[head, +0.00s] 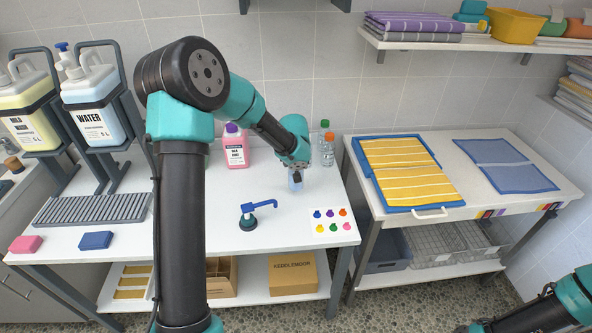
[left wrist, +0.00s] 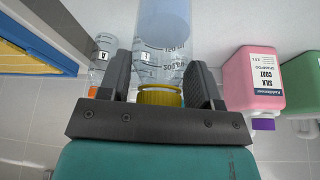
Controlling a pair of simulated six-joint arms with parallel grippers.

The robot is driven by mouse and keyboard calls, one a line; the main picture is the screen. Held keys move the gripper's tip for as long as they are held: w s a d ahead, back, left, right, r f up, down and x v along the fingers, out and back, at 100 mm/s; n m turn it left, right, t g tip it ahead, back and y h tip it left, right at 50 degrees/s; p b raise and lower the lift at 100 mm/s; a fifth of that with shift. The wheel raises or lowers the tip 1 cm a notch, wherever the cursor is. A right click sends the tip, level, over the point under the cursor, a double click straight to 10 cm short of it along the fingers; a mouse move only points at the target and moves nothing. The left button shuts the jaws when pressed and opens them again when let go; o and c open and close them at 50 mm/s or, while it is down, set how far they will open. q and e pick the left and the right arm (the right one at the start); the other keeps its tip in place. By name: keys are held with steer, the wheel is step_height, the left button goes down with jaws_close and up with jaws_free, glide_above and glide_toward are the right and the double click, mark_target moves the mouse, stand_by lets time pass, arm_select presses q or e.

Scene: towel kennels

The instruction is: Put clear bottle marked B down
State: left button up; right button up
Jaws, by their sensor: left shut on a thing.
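My left gripper (head: 296,177) is shut on a clear bottle (left wrist: 165,48) by its yellow cap (left wrist: 160,96). The bottle hangs upright below the fingers over the white table (head: 190,262); in the head view it is small and mostly hidden by the gripper. It carries a graduated scale; I cannot read its mark for certain. I cannot tell whether its base touches the table. Another clear bottle marked A (left wrist: 104,52), with an orange cap, stands beside it in the left wrist view. My right gripper is out of view.
A pink shampoo jug (head: 235,150) stands behind at the left. Clear bottles (head: 327,152) with green and orange caps stand close by.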

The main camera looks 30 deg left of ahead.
arm_select(q)
steer(key=shift+f, duration=1.85)
steer(key=o, duration=1.2)
steer(key=v, duration=1.2)
